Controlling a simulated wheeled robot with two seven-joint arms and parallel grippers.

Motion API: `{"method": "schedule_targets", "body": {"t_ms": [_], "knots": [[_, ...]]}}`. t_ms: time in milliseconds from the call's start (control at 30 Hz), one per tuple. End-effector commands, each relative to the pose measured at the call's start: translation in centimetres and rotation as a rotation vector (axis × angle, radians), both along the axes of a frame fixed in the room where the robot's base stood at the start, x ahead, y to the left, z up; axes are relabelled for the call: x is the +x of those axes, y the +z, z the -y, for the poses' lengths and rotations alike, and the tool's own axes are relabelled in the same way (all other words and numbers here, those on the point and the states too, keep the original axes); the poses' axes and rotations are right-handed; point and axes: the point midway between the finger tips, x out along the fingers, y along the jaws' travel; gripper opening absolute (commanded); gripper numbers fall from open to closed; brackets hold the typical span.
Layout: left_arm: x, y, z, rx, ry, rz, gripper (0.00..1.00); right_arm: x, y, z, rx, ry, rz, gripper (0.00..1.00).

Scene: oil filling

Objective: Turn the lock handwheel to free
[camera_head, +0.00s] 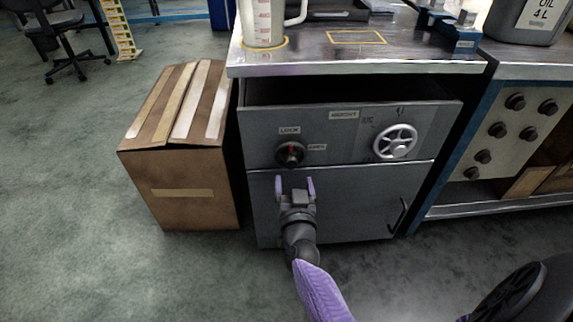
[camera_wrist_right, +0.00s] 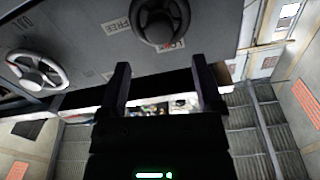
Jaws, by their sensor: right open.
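The handwheel also shows at the top of the right wrist view (camera_wrist_right: 161,20), where the picture is upside down. My right gripper (camera_head: 295,185) is open and empty, just below the handwheel in the head view. Its fingers (camera_wrist_right: 161,68) point toward the handwheel and do not visibly touch it. My left gripper is not in view.
A silver spoked handwheel (camera_head: 396,142) sits on the same panel to the right, near the HEIGHT label (camera_head: 344,114). A cardboard box (camera_head: 180,175) stands close on the left. A measuring jug (camera_head: 262,25) is on the worktop (camera_head: 350,66). A door handle (camera_head: 398,215) is lower right.

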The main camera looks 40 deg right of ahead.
Motion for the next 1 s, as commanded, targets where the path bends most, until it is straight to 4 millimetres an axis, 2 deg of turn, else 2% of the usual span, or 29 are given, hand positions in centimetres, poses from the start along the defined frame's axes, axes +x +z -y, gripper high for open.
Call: {"method": "schedule_targets", "body": {"t_ms": [33, 100, 300, 667, 1000], "knots": [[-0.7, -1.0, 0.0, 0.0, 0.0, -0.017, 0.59, 1.1, -0.9, 0.7, 0.0, -0.001, -0.002, 0.85], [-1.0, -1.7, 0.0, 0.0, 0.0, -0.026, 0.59, 2.6, -0.9, 1.6, 0.0, -0.001, -0.004, 0.85], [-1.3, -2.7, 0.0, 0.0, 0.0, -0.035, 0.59, 5.0, -0.6, 3.1, 0.001, 0.002, -0.005, 0.85], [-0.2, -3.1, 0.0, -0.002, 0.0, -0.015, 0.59, 5.5, -0.2, 3.5, 0.001, 0.004, -0.003, 0.82], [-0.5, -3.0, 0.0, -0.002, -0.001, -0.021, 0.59, 5.5, -0.2, 3.4, 0.002, 0.003, -0.004, 0.1]]}}
